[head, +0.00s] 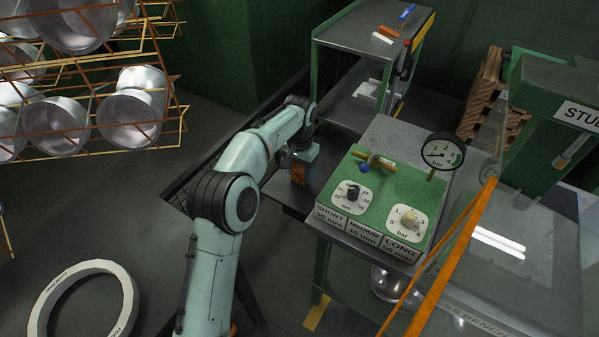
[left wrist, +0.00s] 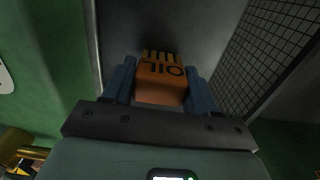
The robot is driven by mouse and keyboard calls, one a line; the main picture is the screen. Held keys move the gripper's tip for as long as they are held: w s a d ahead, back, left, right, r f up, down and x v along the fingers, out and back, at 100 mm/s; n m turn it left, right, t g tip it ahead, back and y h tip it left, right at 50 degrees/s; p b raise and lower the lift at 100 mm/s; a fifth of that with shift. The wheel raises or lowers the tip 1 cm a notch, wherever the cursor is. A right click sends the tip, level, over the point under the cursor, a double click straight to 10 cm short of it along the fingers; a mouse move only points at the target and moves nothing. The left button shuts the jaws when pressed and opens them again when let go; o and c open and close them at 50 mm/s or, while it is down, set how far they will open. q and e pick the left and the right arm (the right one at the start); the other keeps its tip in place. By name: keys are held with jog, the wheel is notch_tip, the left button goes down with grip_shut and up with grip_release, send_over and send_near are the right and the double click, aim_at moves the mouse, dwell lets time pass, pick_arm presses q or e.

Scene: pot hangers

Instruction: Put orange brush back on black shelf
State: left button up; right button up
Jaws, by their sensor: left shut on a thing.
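My left gripper (head: 302,158) is shut on the orange brush (head: 298,175) and points down beside the green control box. In the left wrist view the brush (left wrist: 160,85), an orange block marked OIL with tan bristles, sits between the two blue fingers of the gripper (left wrist: 161,88). A dark shelf surface (head: 286,197) lies under the brush in the head view. In the left wrist view a dark grey surface (left wrist: 175,25) lies beyond the bristles. I cannot tell whether the brush touches it. My right gripper is not in view.
A green control box (head: 385,190) with dials and a gauge (head: 442,152) stands close right of the gripper. A grey cart (head: 375,35) is behind. Wire racks with metal pots (head: 130,110) hang at left. Wire mesh (left wrist: 275,55) borders the surface at right in the wrist view.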

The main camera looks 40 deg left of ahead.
aim_at(299, 167)
pick_arm(q)
jog(key=shift+f, duration=0.25)
jog(key=o, duration=1.1)
jog(key=shift+r, duration=0.1)
notch_tip(299, 167, up, 12)
jog(key=p, duration=0.3)
jog(key=shift+p, duration=0.4)
